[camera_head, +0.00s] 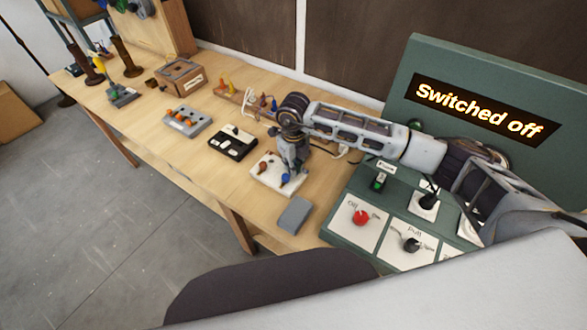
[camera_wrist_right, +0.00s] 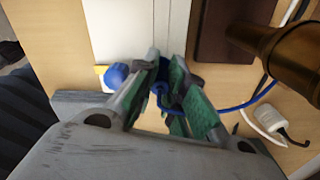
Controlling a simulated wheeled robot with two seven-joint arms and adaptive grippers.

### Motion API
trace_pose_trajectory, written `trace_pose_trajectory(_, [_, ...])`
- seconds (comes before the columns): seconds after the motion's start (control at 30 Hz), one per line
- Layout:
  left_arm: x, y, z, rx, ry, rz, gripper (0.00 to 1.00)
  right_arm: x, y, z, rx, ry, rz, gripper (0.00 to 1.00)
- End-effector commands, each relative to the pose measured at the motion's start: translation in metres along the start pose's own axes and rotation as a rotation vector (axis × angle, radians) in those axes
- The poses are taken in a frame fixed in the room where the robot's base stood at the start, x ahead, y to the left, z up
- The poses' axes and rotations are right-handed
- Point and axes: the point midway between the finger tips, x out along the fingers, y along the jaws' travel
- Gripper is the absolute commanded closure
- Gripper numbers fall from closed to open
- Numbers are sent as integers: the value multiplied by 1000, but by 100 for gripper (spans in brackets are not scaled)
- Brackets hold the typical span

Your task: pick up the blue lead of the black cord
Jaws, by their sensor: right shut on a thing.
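My right gripper (camera_head: 290,172) points down over a white block (camera_head: 268,180) near the table's front edge. In the right wrist view its fingers (camera_wrist_right: 168,85) are closed around a blue lead (camera_wrist_right: 238,108). The lead curls between the pads and runs off to the right beside a white plug-like piece (camera_wrist_right: 270,117). A blue knob (camera_wrist_right: 116,75) sits just left of the fingers, apart from the held lead. The fingers hide the lead's tip, and I cannot tell whether it touches the block. My left gripper is not in view.
A green panel (camera_head: 395,105) with a "Switched off" display stands right of the gripper. A black block (camera_head: 233,142), a grey block (camera_head: 184,121) and a wooden box (camera_head: 180,75) stand further left. A grey pad (camera_head: 294,214) lies at the front edge. A brown cylinder (camera_wrist_right: 285,50) is close by.

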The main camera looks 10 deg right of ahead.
Motion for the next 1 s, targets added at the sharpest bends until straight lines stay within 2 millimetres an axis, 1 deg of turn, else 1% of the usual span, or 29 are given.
trace_pose_trajectory(0.2, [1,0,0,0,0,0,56,-2,0,0,0,-1,0,100])
trace_pose_trajectory(0.37, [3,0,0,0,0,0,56,-12,0,1,0,-3,-2,100])
trace_pose_trajectory(0.57, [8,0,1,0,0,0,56,-36,0,1,-1,-4,-2,100])
trace_pose_trajectory(0.8, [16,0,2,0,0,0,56,-71,0,1,0,-4,-2,100])
trace_pose_trajectory(1.0, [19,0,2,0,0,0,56,-92,0,1,0,-2,-2,100])
